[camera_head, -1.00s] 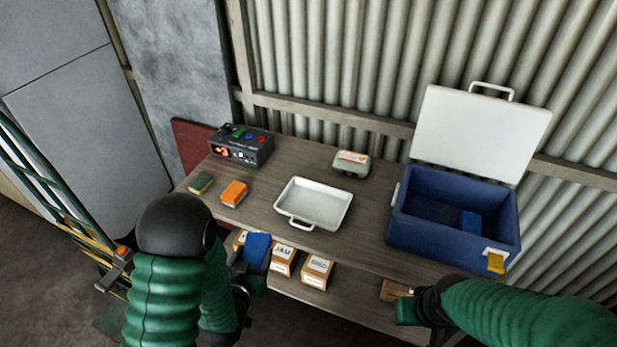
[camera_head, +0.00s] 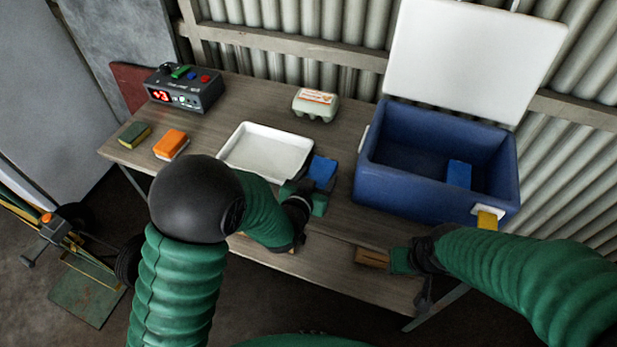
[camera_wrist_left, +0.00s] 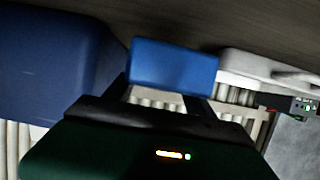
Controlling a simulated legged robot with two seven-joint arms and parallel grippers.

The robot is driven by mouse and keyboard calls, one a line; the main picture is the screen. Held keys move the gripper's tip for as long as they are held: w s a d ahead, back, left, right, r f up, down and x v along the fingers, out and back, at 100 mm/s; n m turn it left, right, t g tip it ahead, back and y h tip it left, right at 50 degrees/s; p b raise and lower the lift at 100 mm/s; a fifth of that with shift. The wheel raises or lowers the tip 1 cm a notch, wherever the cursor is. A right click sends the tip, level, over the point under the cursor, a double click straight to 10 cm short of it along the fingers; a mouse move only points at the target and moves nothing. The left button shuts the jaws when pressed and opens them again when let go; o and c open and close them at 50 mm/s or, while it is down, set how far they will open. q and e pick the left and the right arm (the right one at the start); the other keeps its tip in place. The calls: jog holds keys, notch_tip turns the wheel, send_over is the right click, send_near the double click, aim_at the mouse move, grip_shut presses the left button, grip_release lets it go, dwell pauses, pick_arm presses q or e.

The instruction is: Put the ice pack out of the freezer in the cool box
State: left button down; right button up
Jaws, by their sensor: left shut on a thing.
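A blue ice pack (camera_head: 321,171) is held by my left gripper (camera_head: 312,185) above the bench, between the white tray and the cool box. The pack also shows between the fingers in the left wrist view (camera_wrist_left: 174,66). The blue cool box (camera_head: 418,189) stands on the right of the bench with its white lid (camera_head: 472,58) open. Another blue block (camera_head: 458,174) lies inside it. My right gripper (camera_head: 398,260) is low at the bench's front edge beside a brown block; its fingers are unclear. The freezer cannot be made out for certain.
A white tray (camera_head: 266,150) lies left of the held pack. An egg carton (camera_head: 315,104) is behind it. An orange sponge (camera_head: 171,144), a green sponge (camera_head: 134,134) and a control box (camera_head: 185,90) with a red display are at the left.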

pick_arm(q)
jog(key=f, duration=0.3)
jog(key=shift+a, duration=0.2)
jog(key=shift+a+f, duration=0.1)
jog(key=shift+a, duration=0.35)
jog(key=c, duration=0.7)
grip_release()
jog(key=shift+f+b, duration=0.15)
jog(key=shift+b, duration=0.15)
jog(key=shift+c, duration=0.2)
jog(key=shift+o, duration=0.7)
jog(key=shift+d, duration=0.35)
pick_arm(e)
jog(key=shift+a+f, duration=0.2)
jog(key=shift+f, duration=0.1)
pick_arm(q)
jog(key=shift+a, duration=0.2)
pick_arm(e)
jog(key=shift+a, duration=0.2)
